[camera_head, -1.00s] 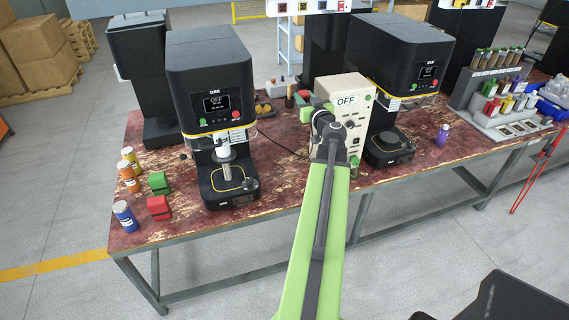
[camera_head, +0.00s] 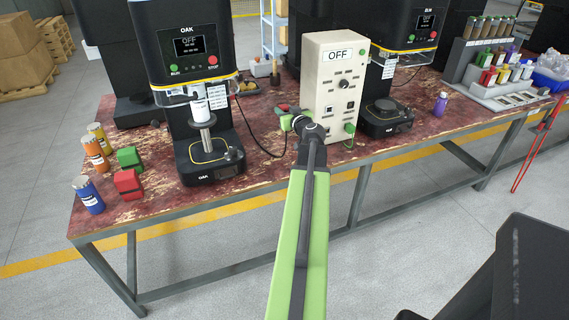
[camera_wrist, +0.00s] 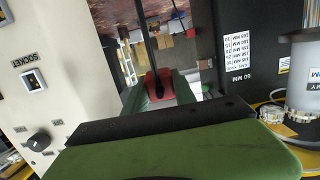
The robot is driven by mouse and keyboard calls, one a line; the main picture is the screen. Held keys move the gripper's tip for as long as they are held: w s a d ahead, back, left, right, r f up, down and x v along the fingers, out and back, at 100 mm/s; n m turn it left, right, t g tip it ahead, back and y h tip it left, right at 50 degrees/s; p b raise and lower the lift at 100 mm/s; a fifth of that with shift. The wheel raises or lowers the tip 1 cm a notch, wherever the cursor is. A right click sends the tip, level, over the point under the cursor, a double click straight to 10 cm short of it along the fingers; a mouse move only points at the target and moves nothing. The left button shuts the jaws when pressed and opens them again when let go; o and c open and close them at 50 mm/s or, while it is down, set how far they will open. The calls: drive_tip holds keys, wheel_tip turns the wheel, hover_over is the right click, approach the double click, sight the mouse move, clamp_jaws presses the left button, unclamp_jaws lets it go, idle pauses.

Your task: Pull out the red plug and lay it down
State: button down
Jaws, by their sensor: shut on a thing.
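The red plug (camera_wrist: 181,86) sits between the green fingers of my gripper (camera_wrist: 160,92) in the wrist view, with a dark cable running from it. In the head view a small red part of the plug (camera_head: 283,107) shows at my gripper (camera_head: 290,118). My gripper is shut on the plug, left of the beige control box (camera_head: 334,75) and above the table. The box's display reads OFF. A gap shows between plug and box in the wrist view.
The black OAK machine (camera_head: 186,45) stands left, the ELM machine (camera_head: 420,25) right behind the box. Red (camera_head: 128,184) and green (camera_head: 130,158) blocks and several cans lie at the table's left end. The worn red tabletop (camera_head: 262,172) is bare in front.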

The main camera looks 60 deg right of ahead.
drive_tip(key=g+b, duration=0.1)
drive_tip(key=b, duration=0.8)
hover_over(284, 158)
drive_tip(key=shift+y, duration=0.3)
wheel_tip(284, 158, down, 14)
drive_tip(key=shift+f, duration=0.1)
wheel_tip(284, 158, down, 7)
drive_tip(key=b, duration=0.6)
drive_tip(key=c, duration=0.9)
unclamp_jaws()
drive_tip(key=shift+c, duration=0.2)
